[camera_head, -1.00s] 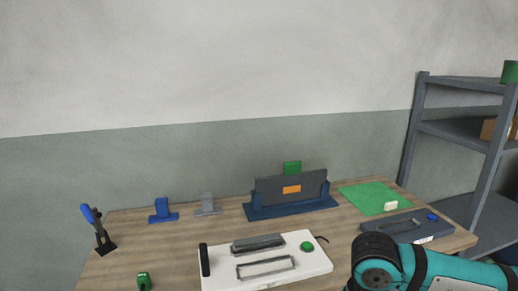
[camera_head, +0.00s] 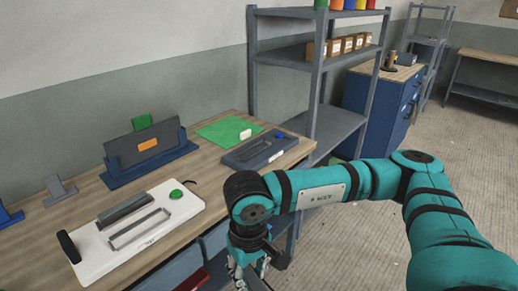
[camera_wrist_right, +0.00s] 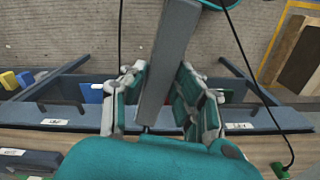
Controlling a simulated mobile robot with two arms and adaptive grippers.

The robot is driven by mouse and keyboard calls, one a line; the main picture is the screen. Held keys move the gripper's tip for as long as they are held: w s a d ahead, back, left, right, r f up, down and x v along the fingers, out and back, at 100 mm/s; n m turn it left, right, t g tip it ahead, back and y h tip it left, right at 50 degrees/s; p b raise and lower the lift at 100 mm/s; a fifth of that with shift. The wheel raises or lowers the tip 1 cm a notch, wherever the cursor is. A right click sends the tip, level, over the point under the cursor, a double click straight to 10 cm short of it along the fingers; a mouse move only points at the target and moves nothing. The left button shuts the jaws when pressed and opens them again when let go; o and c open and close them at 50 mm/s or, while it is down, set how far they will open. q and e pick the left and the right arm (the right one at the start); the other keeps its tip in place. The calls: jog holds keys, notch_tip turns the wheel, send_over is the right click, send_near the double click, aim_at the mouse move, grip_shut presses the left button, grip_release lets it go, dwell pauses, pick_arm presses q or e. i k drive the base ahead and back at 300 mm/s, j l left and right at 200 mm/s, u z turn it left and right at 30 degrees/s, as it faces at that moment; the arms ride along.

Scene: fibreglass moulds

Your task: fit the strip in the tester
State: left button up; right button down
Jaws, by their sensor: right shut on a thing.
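My right gripper (camera_head: 250,276) hangs beside the table's front edge, low in the head view, its tips cut off. In the right wrist view its fingers (camera_wrist_right: 160,98) are shut on a long grey strip (camera_wrist_right: 171,50), which extends past them. On the table, a white device (camera_head: 95,262) has a green button, a black knob and a raised frame. A dark grey device (camera_head: 240,158) with a blue button lies to its right. I cannot tell for certain which device is the tester. My left gripper is out of view.
A dark panel with an orange label (camera_head: 147,144) stands in a blue holder behind the white device. A green mat (camera_head: 215,131) bears a small pale block (camera_head: 246,134). Grey shelving (camera_head: 312,95) rises at the table's right end. Open floor (camera_head: 350,245) lies to the right.

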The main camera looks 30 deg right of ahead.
aim_at(254, 151)
jog(key=i+l+u, duration=0.1)
jog(key=l, duration=0.25)
jog(key=i+l+u, duration=0.1)
jog(key=i+l, duration=0.4)
jog(key=l, duration=0.25)
jog(key=i+l+u, duration=0.15)
jog(key=l, duration=0.2)
